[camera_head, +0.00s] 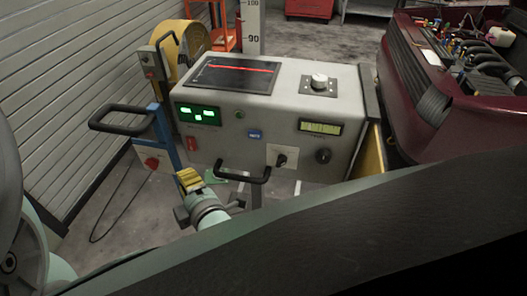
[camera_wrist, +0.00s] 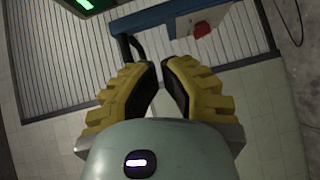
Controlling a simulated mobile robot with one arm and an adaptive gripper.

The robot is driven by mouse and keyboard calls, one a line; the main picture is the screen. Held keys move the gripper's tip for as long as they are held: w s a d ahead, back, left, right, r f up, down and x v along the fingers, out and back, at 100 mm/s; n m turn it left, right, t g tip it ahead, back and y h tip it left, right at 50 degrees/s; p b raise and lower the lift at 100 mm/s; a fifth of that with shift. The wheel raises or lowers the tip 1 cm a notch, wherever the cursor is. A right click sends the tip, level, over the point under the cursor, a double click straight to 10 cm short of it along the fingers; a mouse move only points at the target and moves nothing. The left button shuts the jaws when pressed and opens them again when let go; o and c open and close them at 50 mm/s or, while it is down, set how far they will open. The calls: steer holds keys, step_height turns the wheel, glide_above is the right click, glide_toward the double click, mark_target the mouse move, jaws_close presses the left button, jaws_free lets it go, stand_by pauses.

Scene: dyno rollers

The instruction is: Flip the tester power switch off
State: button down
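The tester is a pale grey box (camera_head: 230,95). A red switch (camera_head: 193,143) is on its front at the lower left, below a lit green display (camera_head: 198,114). A dark rotary switch (camera_head: 281,158) sits on a light plate at the lower middle. I cannot read which is the power switch. My gripper (camera_head: 188,180) has yellow ribbed fingers and is in front of the box, low and left, apart from the red switch. In the wrist view the fingertips (camera_wrist: 160,66) are close together with a narrow gap and nothing between them.
A blue post (camera_head: 165,140) with a black handle (camera_head: 122,119) and a red knob (camera_head: 151,162) stands left of the box. Another black handle (camera_head: 243,173) juts out before the front. A dark red car (camera_head: 440,120) is at the right. A shutter wall (camera_head: 60,80) is left.

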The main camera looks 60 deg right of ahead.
mark_target(191, 144)
steer(key=shift+s+d+f+g, duration=0.3)
steer(key=shift+s+d+f, duration=0.2)
steer(key=shift+f, duration=0.2)
steer(key=shift+s+d+b+x, duration=0.2)
steer(key=shift+d+b+x, duration=0.25)
steer(key=shift+b+x, duration=1.2)
steer(key=shift+s+d+b+x, duration=0.15)
steer(key=shift+d+b+x, duration=0.35)
steer(key=shift+x, duration=2.15)
steer(key=shift+s+d+b+x, duration=0.3)
steer(key=shift+b+x, duration=0.85)
steer(key=shift+x, duration=1)
steer(key=shift+w, duration=0.1)
